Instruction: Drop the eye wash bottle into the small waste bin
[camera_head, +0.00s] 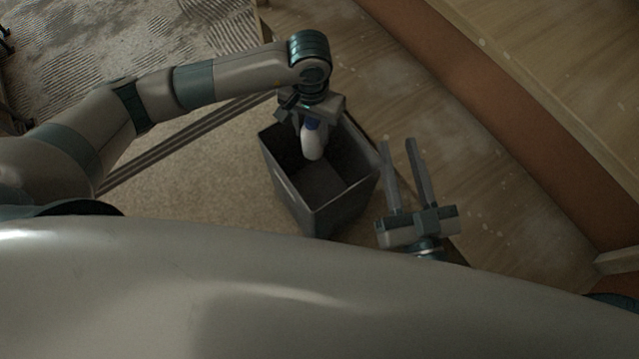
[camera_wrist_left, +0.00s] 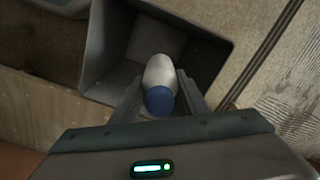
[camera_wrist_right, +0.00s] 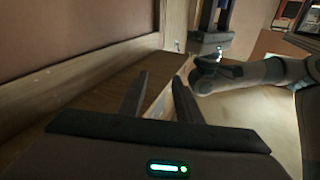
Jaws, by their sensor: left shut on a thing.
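The eye wash bottle (camera_head: 312,143) is white with a blue cap, and it also shows in the left wrist view (camera_wrist_left: 159,78). My left gripper (camera_head: 308,124) is shut on it near the cap and holds it over the opening of the bin, white end down. The small waste bin (camera_head: 328,206) is a dark grey open box, and in the left wrist view its wall (camera_wrist_left: 98,50) surrounds the bottle. I see nothing else inside it. My right gripper (camera_head: 404,163) is open and empty, just right of the bin; its fingers also show in the right wrist view (camera_wrist_right: 157,98).
A wooden surface with a brown side panel (camera_head: 520,105) runs along the right. Wooden floor (camera_head: 480,160) lies between it and the bin. A beige area (camera_head: 215,180) is clear left of the bin. Ridged grey plaster (camera_head: 120,40) shows at the upper left.

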